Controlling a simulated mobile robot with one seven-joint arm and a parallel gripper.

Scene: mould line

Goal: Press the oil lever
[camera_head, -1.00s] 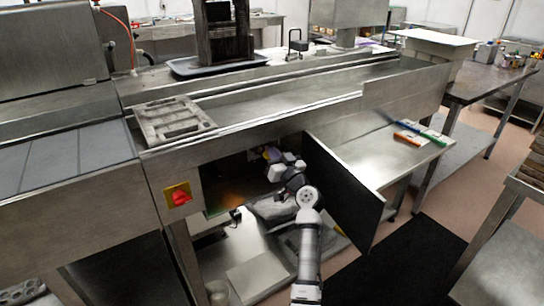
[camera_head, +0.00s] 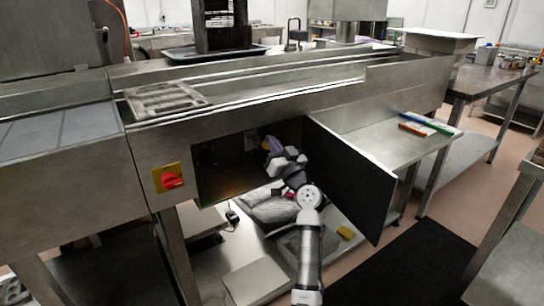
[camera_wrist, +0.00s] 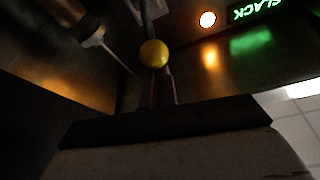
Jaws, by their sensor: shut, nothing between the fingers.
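A round yellow knob (camera_wrist: 154,53), which looks like the end of the oil lever, shows inside a dark cabinet in the wrist view. My gripper (camera_wrist: 160,82) is shut, with its narrow dark purple fingers pointing at the knob. The fingertips overlap the knob's lower edge in the picture; I cannot tell whether they touch it. In the head view my gripper (camera_head: 269,144) reaches into the open cabinet (camera_head: 222,165) under the steel line. The lever cannot be made out there.
The open black door (camera_head: 350,180) stands just right of my arm. A red rotary switch (camera_head: 171,179) is left of the opening. A glowing round lamp (camera_wrist: 207,19) and green lettering (camera_wrist: 257,9) show inside. A pale bottle-like part (camera_wrist: 93,38) is left of the knob.

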